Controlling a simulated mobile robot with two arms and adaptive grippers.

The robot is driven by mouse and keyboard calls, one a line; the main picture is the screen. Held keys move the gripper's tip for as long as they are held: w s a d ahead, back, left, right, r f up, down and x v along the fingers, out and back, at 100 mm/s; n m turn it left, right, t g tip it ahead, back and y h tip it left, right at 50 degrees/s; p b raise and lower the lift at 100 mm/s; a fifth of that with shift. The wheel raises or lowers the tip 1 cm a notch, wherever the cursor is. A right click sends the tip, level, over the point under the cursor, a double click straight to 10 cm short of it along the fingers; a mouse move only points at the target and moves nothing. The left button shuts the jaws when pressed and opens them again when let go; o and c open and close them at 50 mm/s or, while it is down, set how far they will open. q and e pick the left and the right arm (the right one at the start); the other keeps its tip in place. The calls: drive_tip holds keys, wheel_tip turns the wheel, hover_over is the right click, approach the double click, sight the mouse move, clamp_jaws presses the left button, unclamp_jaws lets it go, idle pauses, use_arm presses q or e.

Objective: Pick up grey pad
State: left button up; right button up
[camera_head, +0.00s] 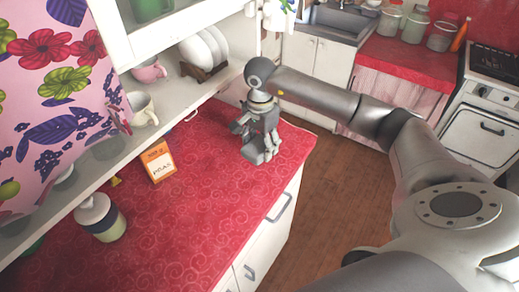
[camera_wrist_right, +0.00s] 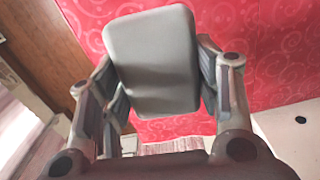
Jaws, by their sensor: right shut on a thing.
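The grey pad (camera_wrist_right: 152,60) is a flat rounded rectangle. In the right wrist view it sits between the two fingers of my right gripper (camera_wrist_right: 158,85), which is shut on it. In the head view my right gripper (camera_head: 262,145) is over the far right end of the red counter, and the pad cannot be told apart clearly from the grey fingers there. How far the pad is above the counter is hard to tell. My left gripper is not in view.
The red patterned counter (camera_head: 185,215) is mostly clear. An orange and white box (camera_head: 158,161) and a jar (camera_head: 101,218) stand along its left side, under a shelf with a cup (camera_head: 142,108). A wooden floor (camera_head: 345,190) lies to the right.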

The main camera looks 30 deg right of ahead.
sight(261, 150)
drive_tip(key=s+r, duration=0.1)
drive_tip(key=s+a+r+b, duration=0.1)
drive_tip(key=r, duration=0.1)
drive_tip(key=shift+s+a, duration=0.1)
drive_tip(key=s+a+r+b, duration=0.3)
drive_tip(key=s+a+r, duration=0.1)
drive_tip(key=s, duration=0.4)
drive_tip(key=shift+s+a+r, duration=0.2)
drive_tip(key=shift+a+r, duration=0.1)
drive_tip(key=shift+r, duration=0.05)
